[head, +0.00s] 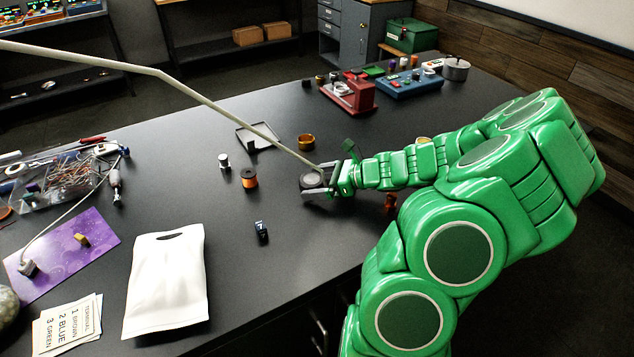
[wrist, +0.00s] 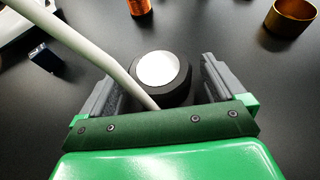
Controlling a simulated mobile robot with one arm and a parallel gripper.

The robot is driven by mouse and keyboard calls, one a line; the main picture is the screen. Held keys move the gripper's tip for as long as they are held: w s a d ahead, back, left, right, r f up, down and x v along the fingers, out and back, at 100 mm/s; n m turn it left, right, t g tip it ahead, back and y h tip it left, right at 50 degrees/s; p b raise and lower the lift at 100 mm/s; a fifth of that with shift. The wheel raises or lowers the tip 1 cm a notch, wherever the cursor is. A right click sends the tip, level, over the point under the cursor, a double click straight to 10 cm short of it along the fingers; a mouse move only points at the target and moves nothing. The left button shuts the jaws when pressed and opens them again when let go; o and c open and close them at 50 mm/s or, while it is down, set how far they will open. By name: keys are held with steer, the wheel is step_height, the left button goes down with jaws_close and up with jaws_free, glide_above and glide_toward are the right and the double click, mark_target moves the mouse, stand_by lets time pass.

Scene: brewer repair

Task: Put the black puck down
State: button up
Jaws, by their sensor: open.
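The black puck (wrist: 180,88) has a pale, shiny round top in the wrist view. It stands upright on the dark table, between the two fingers of my open gripper (wrist: 160,88). Gaps show between the puck and both fingers. In the head view, the puck (head: 312,180) is between the jaws of my gripper (head: 318,186), low at the tabletop. A long pale rod or cable crosses just over the gripper and hides a little of the puck's near left side.
A copper spool (head: 249,178) and a gold ring (head: 306,141) stand near the gripper. A small dark blue block (head: 261,230) and a white bag (head: 166,285) lie nearer the front. A red device (head: 349,92) is at the back.

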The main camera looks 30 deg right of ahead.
steer(key=v, duration=1.2)
steer(key=shift+w, duration=0.1)
steer(key=s+a+r+n+g, duration=0.25)
steer(key=a+n, duration=0.25)
steer(key=a, duration=0.3)
steer(key=s+a+r+n+g+h, duration=0.15)
steer(key=a+n+g, duration=0.25)
steer(key=a, duration=0.4)
steer(key=s+a+r+n+g+y, duration=0.1)
steer(key=s+a+r+n+g, duration=0.2)
steer(key=a+n, duration=0.35)
steer(key=s+a+r+n+g+h, duration=0.1)
steer(key=s+n+h, duration=0.3)
steer(key=s, duration=0.5)
steer(key=s+a+r+n+g+h, duration=0.1)
steer(key=s+a+r+n+h, duration=0.1)
steer(key=s+n+h, duration=0.3)
steer(key=s+a+n, duration=0.1)
steer(key=s+n, duration=0.1)
steer(key=s, duration=0.2)
steer(key=shift+s+a, duration=0.15)
steer(key=shift+a, duration=0.25)
